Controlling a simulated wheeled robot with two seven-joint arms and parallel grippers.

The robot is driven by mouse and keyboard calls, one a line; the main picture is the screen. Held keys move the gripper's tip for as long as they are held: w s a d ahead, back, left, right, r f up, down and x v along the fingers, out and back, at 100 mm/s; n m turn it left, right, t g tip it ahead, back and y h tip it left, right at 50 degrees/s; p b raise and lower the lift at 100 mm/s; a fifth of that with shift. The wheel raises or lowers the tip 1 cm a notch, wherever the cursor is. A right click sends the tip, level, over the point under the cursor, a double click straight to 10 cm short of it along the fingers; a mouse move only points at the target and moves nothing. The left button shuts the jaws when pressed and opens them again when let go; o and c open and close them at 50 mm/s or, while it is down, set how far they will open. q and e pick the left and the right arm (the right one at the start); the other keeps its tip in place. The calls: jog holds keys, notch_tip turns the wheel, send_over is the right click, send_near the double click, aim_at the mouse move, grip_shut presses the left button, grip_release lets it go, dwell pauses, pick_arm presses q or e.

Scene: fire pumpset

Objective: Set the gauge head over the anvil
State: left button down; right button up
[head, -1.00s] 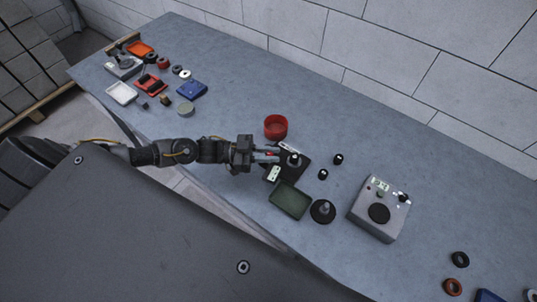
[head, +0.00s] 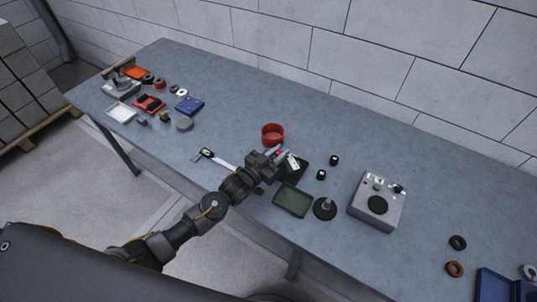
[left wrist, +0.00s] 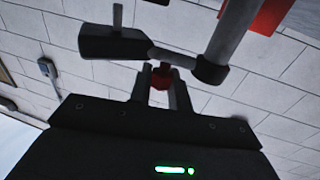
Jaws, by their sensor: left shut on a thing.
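A gauge stand has a dark square base plate (head: 297,174) near the middle of the bench. Its light-faced gauge head (head: 292,162) is above the plate, beside my left gripper (head: 282,157). In the left wrist view, the dark gauge head (left wrist: 112,43) sits on a thin arm that joins a grey post (left wrist: 232,30) at a black collar (left wrist: 210,70). My left gripper (left wrist: 161,80) is shut on a small red grip piece (left wrist: 162,74) by that arm. The anvil is hidden or too small to make out. My right gripper is out of view.
A red cup (head: 272,133) stands close behind. A green tray (head: 292,200), a black disc with a peg (head: 325,207) and a grey box (head: 377,202) stand right and front. Small black pieces (head: 321,174) lie nearby. A caliper (head: 213,156) lies left.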

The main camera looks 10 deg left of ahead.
pick_arm(q)
jog(key=n+y, duration=0.1)
jog(key=n+t+y, duration=0.1)
jog(key=y, duration=0.1)
jog(key=shift+w+d+t, duration=0.2)
jog(key=shift+w+t, duration=0.1)
jog(key=shift+w, duration=0.1)
jog(key=shift+w+n+t+y, duration=0.15)
jog(key=shift+n+y, duration=0.35)
jog(key=shift+y, duration=0.2)
jog(key=shift+w+n+t+y, duration=0.1)
jog(key=shift+n+t+y, duration=0.05)
jog(key=shift+n+y, duration=0.45)
jog(key=shift+r, duration=0.1)
jog(key=c, duration=1.3)
grip_release()
jog(key=shift+w, duration=0.15)
jog(key=shift+c, duration=0.2)
jog(key=shift+a, duration=0.1)
jog(key=s+a+b, duration=0.1)
jog(key=s+b, duration=0.2)
jog(key=s, duration=0.7)
jog(key=shift+s+a, duration=0.35)
jog(key=shift+s, duration=0.05)
jog(key=shift+c, duration=0.2)
